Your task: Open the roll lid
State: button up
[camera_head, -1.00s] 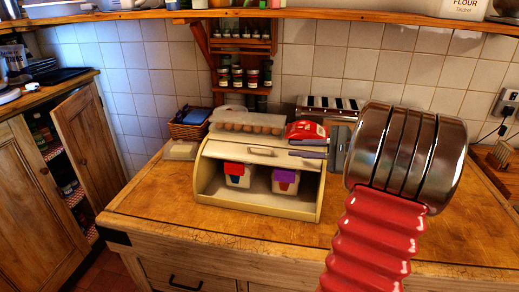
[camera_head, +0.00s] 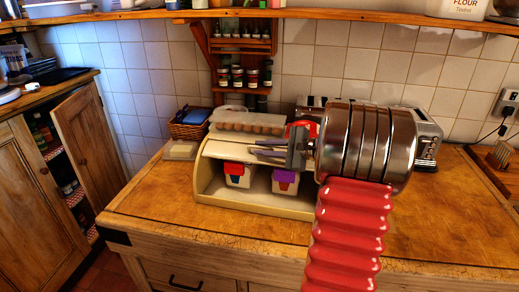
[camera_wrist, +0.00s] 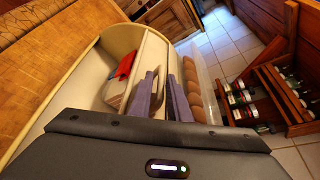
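The cream bread box (camera_head: 262,208) stands on the wooden counter with its front open. Its pale roll lid (camera_head: 216,148) is up near the top of the opening. My gripper (camera_head: 255,148) is at the right half of the lid, with its two fingers pointing left, apart from each other. In the wrist view the grey fingers (camera_wrist: 160,98) are spread with a gap between them, over the lid (camera_wrist: 153,52).
White tubs with red (camera_head: 238,176) and purple (camera_head: 285,182) fronts stand inside the box. An egg carton (camera_head: 246,121) and a partly hidden red packet (camera_head: 304,127) lie on top. A toaster (camera_head: 428,136) stands behind my arm. The front counter is clear.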

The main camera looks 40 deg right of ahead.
jog(key=shift+w+a+f, duration=0.15)
jog(key=shift+w+a, duration=0.05)
jog(key=shift+w, duration=0.35)
jog(key=shift+c, duration=0.5)
grip_shut()
dwell(0.6)
